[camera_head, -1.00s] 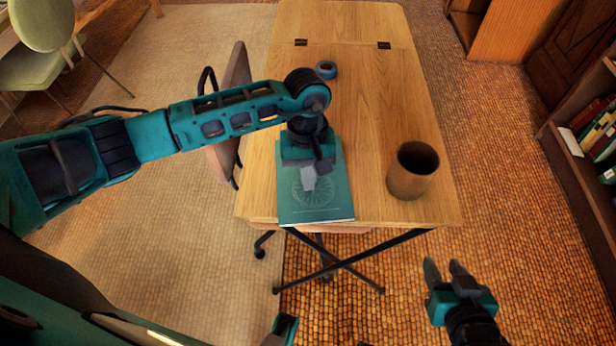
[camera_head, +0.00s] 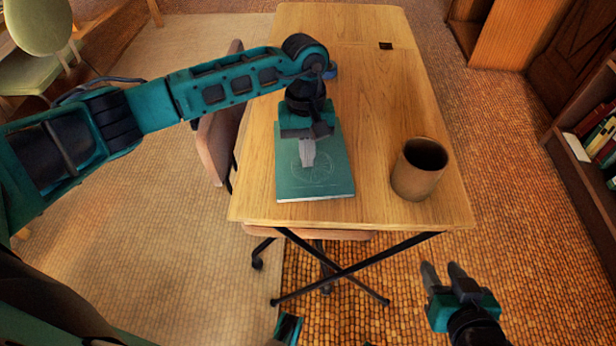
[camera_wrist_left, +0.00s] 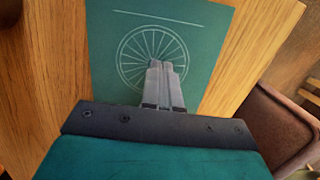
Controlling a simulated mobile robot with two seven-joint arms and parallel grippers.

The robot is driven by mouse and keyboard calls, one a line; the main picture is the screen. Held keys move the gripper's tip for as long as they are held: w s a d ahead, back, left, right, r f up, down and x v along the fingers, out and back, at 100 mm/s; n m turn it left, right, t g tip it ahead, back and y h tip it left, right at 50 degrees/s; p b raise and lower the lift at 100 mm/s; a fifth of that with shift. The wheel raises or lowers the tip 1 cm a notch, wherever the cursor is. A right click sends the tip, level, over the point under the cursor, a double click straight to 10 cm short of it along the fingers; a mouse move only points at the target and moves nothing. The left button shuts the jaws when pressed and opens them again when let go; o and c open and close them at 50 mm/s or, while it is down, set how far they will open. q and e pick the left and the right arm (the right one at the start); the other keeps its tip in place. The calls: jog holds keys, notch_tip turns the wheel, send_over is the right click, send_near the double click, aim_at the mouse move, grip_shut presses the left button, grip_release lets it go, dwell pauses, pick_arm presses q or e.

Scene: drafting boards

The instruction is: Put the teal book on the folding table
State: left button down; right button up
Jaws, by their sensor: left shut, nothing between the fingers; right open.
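The teal book (camera_head: 328,182) lies flat on the wooden folding table (camera_head: 385,100), near its front edge. In the left wrist view the book (camera_wrist_left: 205,22) shows a pale wheel drawing on its cover. My left gripper (camera_head: 307,164) is shut with nothing between its fingers. Its fingertips (camera_wrist_left: 161,64) point down at the cover over the wheel drawing; I cannot tell whether they touch it. The gripper and wrist hide part of the book's far side. My right gripper (camera_head: 444,268) is open and empty, in front of the table's near edge and apart from it.
A brown cup (camera_head: 418,170) stands on the table right of the book. A blue tape roll (camera_head: 331,71) is partly hidden behind my left arm. A chair (camera_head: 216,135) stands at the table's left side. A bookshelf (camera_head: 590,170) is at the right.

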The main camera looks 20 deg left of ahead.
pick_arm(q)
jog(key=shift+a+f, duration=0.45)
jog(key=shift+f, duration=0.05)
jog(key=shift+r+p, duration=0.35)
jog(key=shift+r, duration=0.35)
jog(key=shift+d, duration=0.15)
jog(key=w+a, duration=0.1)
jog(key=w, duration=0.2)
jog(key=w+a+b, duration=0.1)
jog(key=w, duration=0.2)
jog(key=w+a+b, duration=0.1)
jog(key=w+a, duration=0.1)
jog(key=w, duration=0.1)
jog(key=shift+w+r, duration=0.15)
jog(key=shift+w+a+b, duration=0.2)
jog(key=shift+w+b, duration=0.05)
jog(key=shift+w, duration=0.25)
jog(key=shift+w+a+b, duration=0.15)
jog(key=shift+w+b, duration=0.1)
jog(key=shift+w, duration=0.2)
jog(key=shift+r, duration=0.1)
